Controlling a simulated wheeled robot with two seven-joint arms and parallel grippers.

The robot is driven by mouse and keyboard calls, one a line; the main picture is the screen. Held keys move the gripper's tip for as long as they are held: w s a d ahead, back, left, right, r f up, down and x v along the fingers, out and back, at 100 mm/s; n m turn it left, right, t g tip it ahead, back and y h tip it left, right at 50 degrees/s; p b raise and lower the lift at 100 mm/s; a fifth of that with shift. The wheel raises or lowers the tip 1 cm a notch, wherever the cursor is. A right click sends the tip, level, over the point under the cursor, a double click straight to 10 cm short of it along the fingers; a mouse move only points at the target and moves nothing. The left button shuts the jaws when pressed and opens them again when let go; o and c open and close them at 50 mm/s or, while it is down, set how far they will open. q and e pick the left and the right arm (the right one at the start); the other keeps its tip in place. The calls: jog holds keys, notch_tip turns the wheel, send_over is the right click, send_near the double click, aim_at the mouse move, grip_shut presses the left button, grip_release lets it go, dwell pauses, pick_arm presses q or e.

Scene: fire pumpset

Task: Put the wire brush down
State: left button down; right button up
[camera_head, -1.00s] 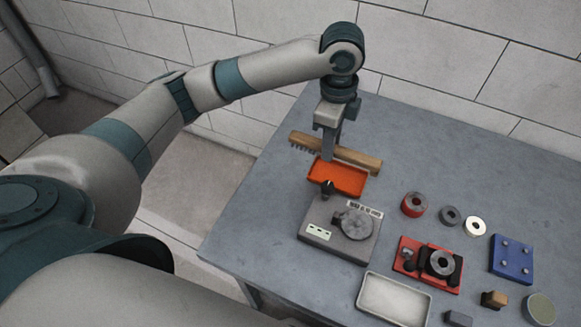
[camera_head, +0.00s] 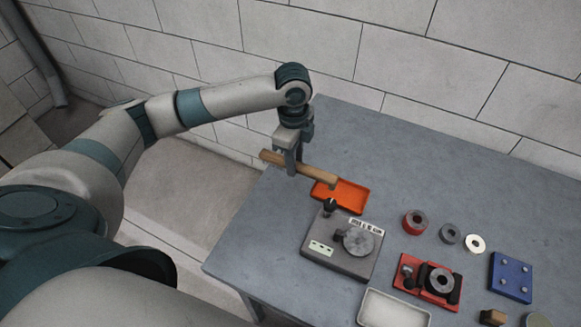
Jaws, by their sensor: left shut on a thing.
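The wire brush (camera_head: 318,173) has a long wooden handle and lies slantwise in the head view, near the table's back left corner. My left gripper (camera_head: 291,165) points down and is shut on the brush. The brush's right end is beside the back left corner of the orange tray (camera_head: 352,196), and its left end reaches to or past the table's left edge. Its bristles do not show clearly. I cannot tell how high it is above the table (camera_head: 250,225). My right gripper is not in view.
In front of the tray is a grey device with a round disc (camera_head: 358,241). To the right are several rings, a red fixture (camera_head: 412,272), a blue block (camera_head: 511,278) and a white tray (camera_head: 392,308). The table's back is clear; a block wall stands behind.

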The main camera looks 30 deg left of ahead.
pick_arm(q)
jog(key=shift+a+f, duration=0.3)
jog(key=shift+a, duration=0.25)
jog(key=shift+f, duration=0.3)
notch_tip(320, 180, down, 3)
jog(key=shift+r+p, duration=0.1)
jog(key=shift+p, duration=0.55)
jog(key=shift+f, duration=0.35)
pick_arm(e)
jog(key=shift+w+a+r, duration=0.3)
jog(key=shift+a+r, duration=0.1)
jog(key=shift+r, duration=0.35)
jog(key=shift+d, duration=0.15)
pick_arm(q)
jog(key=shift+f, duration=0.35)
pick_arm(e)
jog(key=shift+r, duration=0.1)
